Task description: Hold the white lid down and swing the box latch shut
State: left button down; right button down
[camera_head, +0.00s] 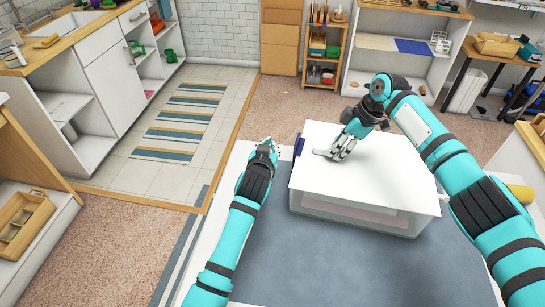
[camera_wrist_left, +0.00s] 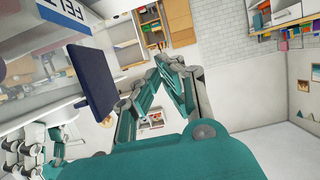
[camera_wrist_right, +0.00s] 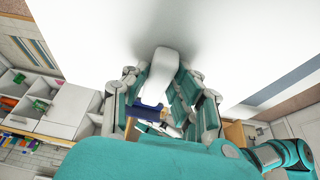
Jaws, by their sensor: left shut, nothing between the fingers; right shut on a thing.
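The white lid (camera_head: 345,165) lies on a clear box (camera_head: 360,218) on the table. A dark blue latch (camera_head: 299,146) sits at the box's left edge; in the left wrist view the latch (camera_wrist_left: 95,84) stands out from the box wall. My right gripper (camera_head: 343,150) is over the lid, shut on a pale rounded piece (camera_wrist_right: 161,76) at the lid's top. Whether that piece is part of the lid is unclear. My left gripper (camera_head: 268,148) is shut and empty, left of the latch and apart from it. The latch's hinge is hard to make out.
The box stands on a blue-grey mat (camera_head: 290,265) with clear space in front. A yellow rounded object (camera_head: 520,193) is at the right, beyond my right arm. Shelves, a kitchen counter (camera_head: 100,40) and a striped rug (camera_head: 180,120) are farther off.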

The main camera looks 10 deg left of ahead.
pick_arm(q)
jog(key=v, duration=0.8)
pick_arm(e)
jog(key=shift+s+d+f, duration=0.1)
jog(key=shift+s+f, duration=0.1)
jog(key=shift+f, duration=0.2)
jog(key=c, duration=1)
grip_release()
jog(key=shift+w, duration=0.1)
jog(key=shift+c, duration=0.2)
jog(key=shift+w+r, duration=0.1)
jog(key=shift+r, duration=0.05)
jog(key=shift+d+r, duration=0.1)
jog(key=shift+r, duration=0.2)
jog(key=v, duration=1.1)
jog(key=shift+r, duration=0.2)
pick_arm(q)
jog(key=shift+r, duration=0.1)
pick_arm(e)
jog(key=shift+r, duration=0.1)
